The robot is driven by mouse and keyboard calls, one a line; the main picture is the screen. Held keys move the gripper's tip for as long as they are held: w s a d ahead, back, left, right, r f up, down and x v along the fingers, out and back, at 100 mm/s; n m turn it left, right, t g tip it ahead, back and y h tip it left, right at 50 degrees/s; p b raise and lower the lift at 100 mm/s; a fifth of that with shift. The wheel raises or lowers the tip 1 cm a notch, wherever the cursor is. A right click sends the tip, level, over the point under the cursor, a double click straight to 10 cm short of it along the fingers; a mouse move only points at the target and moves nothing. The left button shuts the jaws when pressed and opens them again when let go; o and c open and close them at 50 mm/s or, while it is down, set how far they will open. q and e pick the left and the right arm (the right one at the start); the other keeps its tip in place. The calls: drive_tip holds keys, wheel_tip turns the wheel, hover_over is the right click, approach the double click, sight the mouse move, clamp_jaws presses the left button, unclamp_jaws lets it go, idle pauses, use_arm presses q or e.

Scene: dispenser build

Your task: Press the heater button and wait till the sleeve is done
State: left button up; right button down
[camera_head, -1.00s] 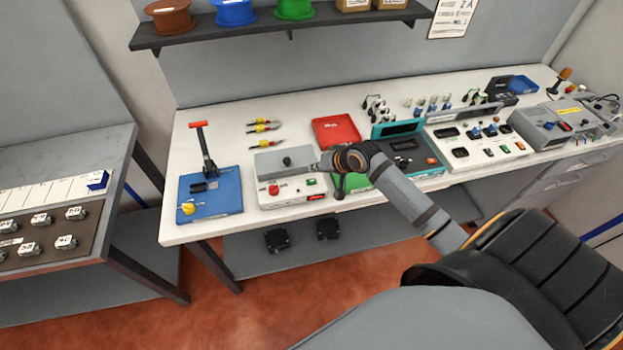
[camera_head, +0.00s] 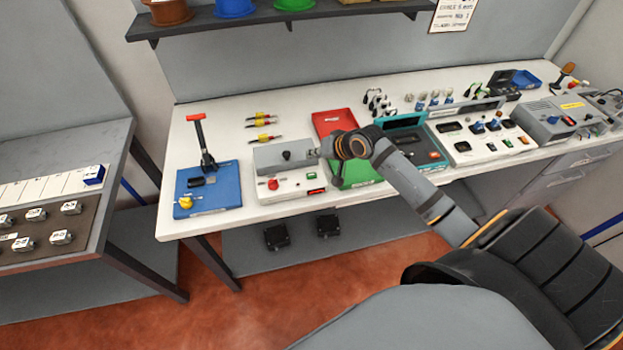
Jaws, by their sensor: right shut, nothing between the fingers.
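The heater appears to be the white box with a grey lid (camera_head: 282,157) near the front edge of the bench. Its front panel has a red knob or button (camera_head: 273,184), a small green button (camera_head: 310,178) and a small red-lit display (camera_head: 316,191) too small to read. My right gripper (camera_head: 319,153) is shut and empty, at the right end of the grey lid, above the green button. It looks apart from the button. No sleeve can be made out on the heater. My left gripper is not in view.
A blue fixture with a red-handled lever (camera_head: 225,199) stands left of the heater. Red (camera_head: 330,120) and green trays lie behind and right of it. A teal device (camera_head: 405,122) and white panel (camera_head: 462,152) stand further right.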

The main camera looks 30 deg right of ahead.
drive_tip(key=b, duration=0.4)
hover_over(314, 176)
wheel_tip(314, 176, down, 4)
drive_tip(key=shift+a+f, duration=0.1)
drive_tip(key=shift+f, duration=0.05)
wheel_tip(314, 176, down, 2)
drive_tip(key=shift+b, duration=0.4)
drive_tip(key=shift+f, duration=0.1)
drive_tip(key=shift+f, duration=0.1)
idle(0.5)
drive_tip(key=shift+f, duration=0.25)
drive_tip(key=shift+f, duration=0.5)
idle(0.5)
drive_tip(key=shift+r, duration=0.1)
drive_tip(key=shift+r+p, duration=0.8)
drive_tip(key=shift+p, duration=0.3)
